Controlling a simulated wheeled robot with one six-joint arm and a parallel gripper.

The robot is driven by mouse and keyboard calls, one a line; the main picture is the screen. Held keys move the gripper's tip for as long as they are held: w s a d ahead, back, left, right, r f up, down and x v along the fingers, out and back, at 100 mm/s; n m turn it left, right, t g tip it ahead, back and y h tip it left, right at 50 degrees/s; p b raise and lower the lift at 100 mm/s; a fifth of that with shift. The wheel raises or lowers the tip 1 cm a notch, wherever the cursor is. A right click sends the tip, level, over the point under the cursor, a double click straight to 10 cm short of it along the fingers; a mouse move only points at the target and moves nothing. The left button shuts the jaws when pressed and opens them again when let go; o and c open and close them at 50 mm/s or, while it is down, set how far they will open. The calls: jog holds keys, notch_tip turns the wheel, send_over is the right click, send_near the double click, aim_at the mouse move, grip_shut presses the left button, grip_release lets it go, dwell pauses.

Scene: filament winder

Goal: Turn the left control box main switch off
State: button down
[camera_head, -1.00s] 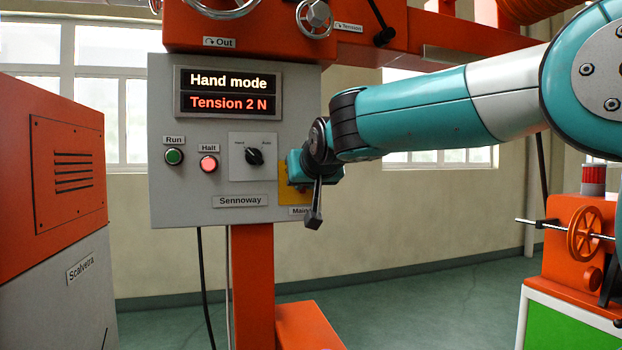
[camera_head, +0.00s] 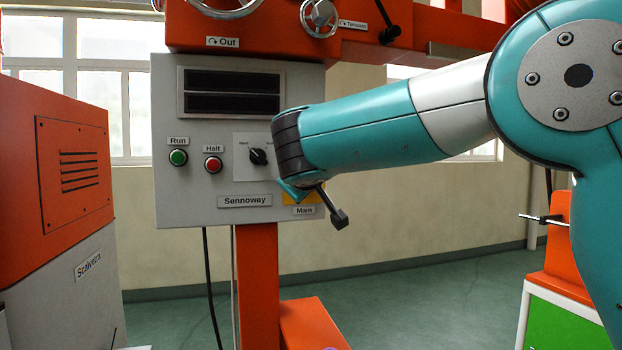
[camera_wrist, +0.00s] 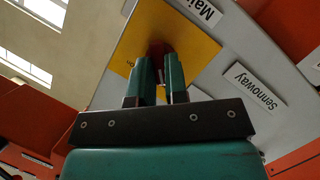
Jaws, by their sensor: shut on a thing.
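The grey control box (camera_head: 215,205) stands at the left of the head view. Its display (camera_head: 231,92) is dark, and the red Halt button (camera_head: 213,164) is unlit. The main switch sits on a yellow plate (camera_wrist: 207,47) above the "Main" label (camera_head: 304,210); my arm mostly covers it in the head view. In the wrist view my gripper (camera_wrist: 160,60) is shut on the switch's dark red knob (camera_wrist: 158,50), its teal fingers on either side of it. The knob is largely hidden between the fingers.
An orange machine cabinet (camera_head: 55,165) stands close at the left. Handwheels (camera_head: 320,16) and a dark lever (camera_head: 388,30) jut out above the box. A selector knob (camera_head: 258,157) is just left of my wrist.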

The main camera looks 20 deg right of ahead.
jog(key=shift+d+f, duration=0.1)
jog(key=shift+f, duration=0.25)
jog(key=c, duration=1.1)
grip_release()
jog(key=shift+c, duration=0.2)
jog(key=shift+r, duration=0.15)
jog(key=b+v, duration=0.2)
jog(key=v, duration=1.5)
jog(key=shift+b, duration=0.4)
jog(key=shift+s, duration=0.1)
